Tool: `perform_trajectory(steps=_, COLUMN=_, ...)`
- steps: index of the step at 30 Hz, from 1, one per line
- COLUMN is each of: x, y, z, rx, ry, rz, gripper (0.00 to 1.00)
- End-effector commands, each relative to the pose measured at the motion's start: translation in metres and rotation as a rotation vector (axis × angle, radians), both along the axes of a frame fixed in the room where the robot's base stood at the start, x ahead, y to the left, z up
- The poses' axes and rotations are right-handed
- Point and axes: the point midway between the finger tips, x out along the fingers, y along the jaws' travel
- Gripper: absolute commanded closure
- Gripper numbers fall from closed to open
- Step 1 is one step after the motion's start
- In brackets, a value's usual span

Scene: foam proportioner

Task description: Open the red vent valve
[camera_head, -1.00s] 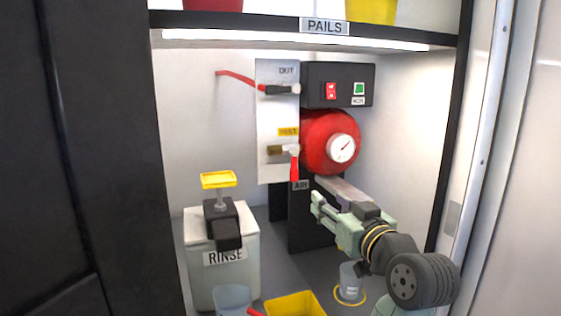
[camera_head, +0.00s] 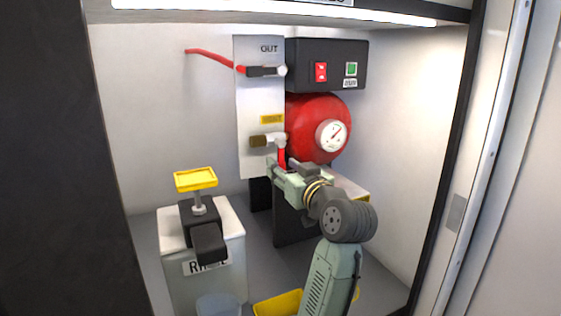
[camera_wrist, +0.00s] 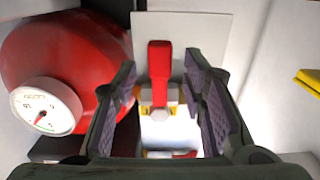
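The red vent valve handle (camera_head: 282,157) hangs down from its fitting beside the yellow label (camera_head: 272,119) on the white panel (camera_head: 252,87). My gripper (camera_head: 273,172) is at the handle's lower end, its fingers partly covering it. In the wrist view, my gripper (camera_wrist: 163,95) is open, with one finger on each side of the red handle (camera_wrist: 159,62). Gaps show between the handle and both fingers, so no contact is visible. A silver hex fitting (camera_wrist: 160,115) shows at the handle's base.
The red tank (camera_head: 305,142) with its gauge (camera_head: 333,135) is close to the right of the valve. The OUT valve's lever (camera_head: 213,59) is above, pointing left. A black switch box (camera_head: 330,50) is at upper right. The rinse container (camera_head: 232,258) stands at lower left.

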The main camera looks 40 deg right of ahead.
Motion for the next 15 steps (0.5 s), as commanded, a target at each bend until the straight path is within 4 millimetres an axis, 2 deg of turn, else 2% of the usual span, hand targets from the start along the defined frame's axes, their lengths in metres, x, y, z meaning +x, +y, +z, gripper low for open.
perform_trajectory(steps=3, x=0.014, y=-0.003, z=0.001, rx=0.002, ry=0.000, rz=0.002, gripper=0.62)
perform_trajectory(steps=6, x=0.020, y=-0.005, z=0.001, rx=0.001, ry=-0.001, rz=0.001, gripper=0.62)
perform_trajectory(steps=15, x=0.022, y=-0.005, z=0.000, rx=0.000, ry=-0.001, rz=0.000, gripper=0.62)
